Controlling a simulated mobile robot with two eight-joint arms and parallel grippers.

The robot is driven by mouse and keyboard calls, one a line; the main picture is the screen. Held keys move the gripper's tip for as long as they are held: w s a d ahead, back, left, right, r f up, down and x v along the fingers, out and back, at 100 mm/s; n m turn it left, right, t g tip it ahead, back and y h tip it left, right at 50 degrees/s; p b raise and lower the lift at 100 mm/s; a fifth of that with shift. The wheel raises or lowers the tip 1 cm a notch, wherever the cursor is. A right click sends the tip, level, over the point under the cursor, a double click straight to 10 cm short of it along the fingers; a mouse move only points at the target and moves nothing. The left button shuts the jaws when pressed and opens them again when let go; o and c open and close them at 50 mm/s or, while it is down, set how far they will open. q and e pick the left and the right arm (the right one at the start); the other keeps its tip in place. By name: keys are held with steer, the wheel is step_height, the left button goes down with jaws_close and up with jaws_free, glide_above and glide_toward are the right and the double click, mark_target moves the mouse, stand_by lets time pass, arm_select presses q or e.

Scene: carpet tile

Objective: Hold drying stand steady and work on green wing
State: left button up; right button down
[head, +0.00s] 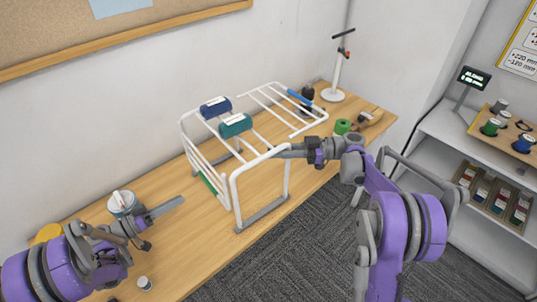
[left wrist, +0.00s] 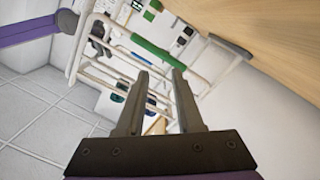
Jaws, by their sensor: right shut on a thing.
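The white drying stand (head: 262,158) stands on the wooden table, carrying a blue roll (head: 215,106) and a teal roll (head: 236,125) on its top bars. Its wing with the green strip (head: 208,183) hangs down on the left side; the green strip also shows in the left wrist view (left wrist: 150,47). The other wing, with a blue strip (head: 300,99), sticks out level at the right. My right gripper (head: 284,151) is shut on the stand's frame at its right front corner. My left gripper (head: 178,202) is open and empty, left of the green wing and apart from it.
A white pot (head: 122,204) stands close behind my left gripper. A small cup (head: 145,283) is near the table's front edge, and a yellow object (head: 48,233) lies at the left. A green roll (head: 343,126) and a white post stand (head: 334,92) are at the table's right end.

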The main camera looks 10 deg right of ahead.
mark_target(208, 183)
arm_select(q)
steer(key=w+d+n, duration=0.1)
steer(key=d+n, duration=0.2)
steer(key=w+d+n+y, duration=0.1)
steer(key=w+d+n, duration=0.1)
steer(key=d+n, duration=0.2)
steer(key=w+d+n+g+y, duration=0.1)
steer(key=w+d+n, duration=0.1)
steer(key=d+n, duration=0.1)
steer(key=shift+w+d, duration=0.15)
steer(key=shift+d, duration=0.2)
stand_by(0.5)
jaws_close()
stand_by(1.3)
